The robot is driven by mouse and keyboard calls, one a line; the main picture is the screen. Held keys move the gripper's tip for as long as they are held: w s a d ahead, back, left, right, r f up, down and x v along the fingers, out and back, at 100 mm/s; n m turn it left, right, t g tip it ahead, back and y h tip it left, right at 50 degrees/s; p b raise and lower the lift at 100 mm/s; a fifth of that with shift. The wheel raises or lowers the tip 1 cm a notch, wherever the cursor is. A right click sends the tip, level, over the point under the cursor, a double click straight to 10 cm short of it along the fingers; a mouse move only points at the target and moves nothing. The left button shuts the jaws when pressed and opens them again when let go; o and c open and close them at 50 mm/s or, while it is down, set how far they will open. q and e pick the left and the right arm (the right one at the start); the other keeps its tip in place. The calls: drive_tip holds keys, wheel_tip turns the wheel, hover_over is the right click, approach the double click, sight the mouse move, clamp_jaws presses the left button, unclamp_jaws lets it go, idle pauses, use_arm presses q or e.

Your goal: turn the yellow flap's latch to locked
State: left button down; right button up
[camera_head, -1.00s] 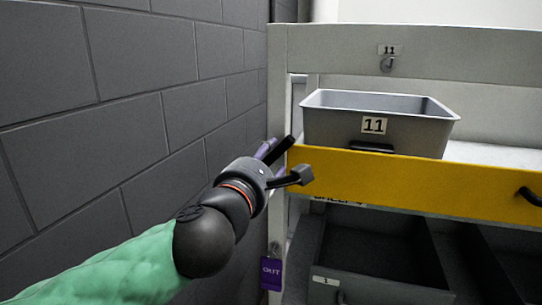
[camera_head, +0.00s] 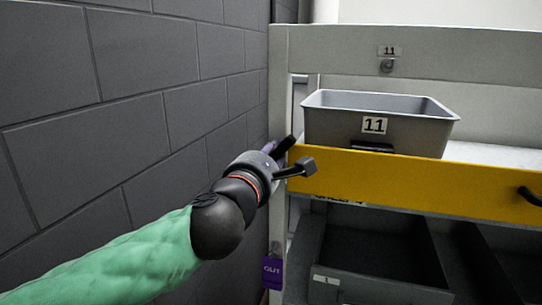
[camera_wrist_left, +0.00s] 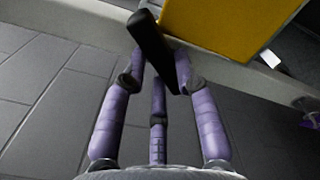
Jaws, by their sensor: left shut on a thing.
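The yellow flap (camera_head: 410,184) is a long upright panel across the front of a shelf. Its left end also shows in the left wrist view (camera_wrist_left: 220,25). The latch is a black bar (camera_head: 286,146) at the flap's left end, tilted in the head view. In the left wrist view the black latch bar (camera_wrist_left: 152,48) runs between the purple fingers. My left gripper (camera_head: 271,150) is shut on this bar, and its fingers are mostly hidden behind its wrist in the head view. I cannot read a locked or unlocked mark. My right gripper is not in view.
A grey bin (camera_head: 415,131) labelled 11 stands behind the flap. A dark block wall (camera_head: 120,120) runs close along the left of my arm. Dark bins (camera_head: 375,290) sit on the shelf below, and a purple tag (camera_head: 272,272) hangs at the left post.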

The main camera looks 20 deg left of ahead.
use_arm(q)
drive_tip(key=shift+d+r+m+p, duration=0.1)
drive_tip(key=shift+m+p, duration=1)
drive_tip(key=shift+d+m+p, duration=0.1)
drive_tip(key=shift+m+p, duration=1)
drive_tip(key=shift+m, duration=0.1)
drive_tip(key=shift+d+f+m+p, duration=0.1)
drive_tip(key=shift+f+m+p, duration=0.1)
drive_tip(key=shift+m+p, duration=0.85)
drive_tip(key=shift+d+f+m+p, duration=0.15)
drive_tip(key=shift+m+p, duration=0.5)
drive_tip(key=shift+m, duration=0.8)
drive_tip(key=shift+f, duration=0.1)
drive_tip(key=c, duration=0.9)
unclamp_jaws()
drive_tip(key=shift+c, duration=0.2)
drive_tip(key=s, duration=1.2)
drive_tip(key=shift+a, duration=0.25)
